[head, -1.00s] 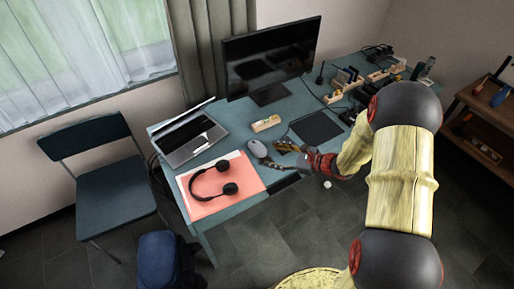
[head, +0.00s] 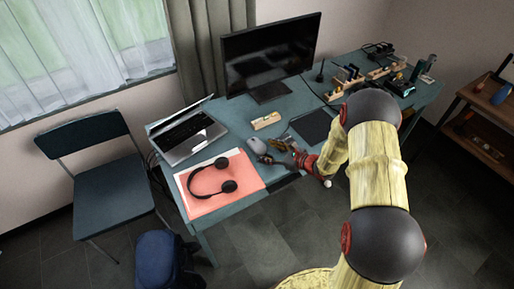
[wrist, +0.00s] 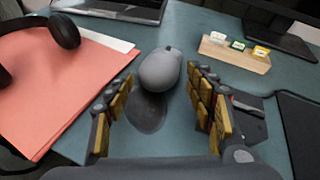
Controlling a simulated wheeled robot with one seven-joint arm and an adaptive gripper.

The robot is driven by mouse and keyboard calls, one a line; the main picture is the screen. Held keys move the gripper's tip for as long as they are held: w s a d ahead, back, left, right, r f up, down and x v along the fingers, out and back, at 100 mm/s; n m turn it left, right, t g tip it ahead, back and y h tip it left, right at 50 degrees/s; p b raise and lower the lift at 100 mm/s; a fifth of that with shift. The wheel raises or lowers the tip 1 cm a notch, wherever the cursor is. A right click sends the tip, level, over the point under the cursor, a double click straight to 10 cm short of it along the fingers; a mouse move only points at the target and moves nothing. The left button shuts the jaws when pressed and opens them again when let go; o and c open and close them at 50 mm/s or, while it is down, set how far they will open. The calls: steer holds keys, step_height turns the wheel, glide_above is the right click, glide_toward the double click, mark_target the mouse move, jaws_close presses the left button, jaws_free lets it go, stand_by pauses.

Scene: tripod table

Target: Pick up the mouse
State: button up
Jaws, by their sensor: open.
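The grey mouse (wrist: 160,70) lies on the blue-green table (wrist: 180,25). In the wrist view it is just beyond and between my two fingertips, with a dark shadow on its near side. In the head view the mouse (head: 257,145) sits right of the red folder. My gripper (wrist: 163,90) is open, one finger on each side of the picture, and nothing is between the pads. In the head view my gripper (head: 271,152) is low at the table's front part, close to the mouse.
Left of the mouse are a red folder (wrist: 50,100) and black headphones (wrist: 66,32). A laptop (head: 188,130) stands behind. A wooden block with coloured pieces (wrist: 235,53) is at the right, and a dark pad (wrist: 298,115) lies nearer. A monitor (head: 270,55) stands at the back.

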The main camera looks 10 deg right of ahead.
mark_target(263, 149)
steer(key=b+x, duration=0.1)
steer(key=x, duration=0.2)
steer(key=shift+w+a+f, duration=0.2)
steer(key=shift+w+f, duration=0.05)
steer(key=shift+f, duration=0.05)
steer(key=c, duration=0.3)
steer(key=shift+r, duration=0.1)
steer(key=c, duration=0.6)
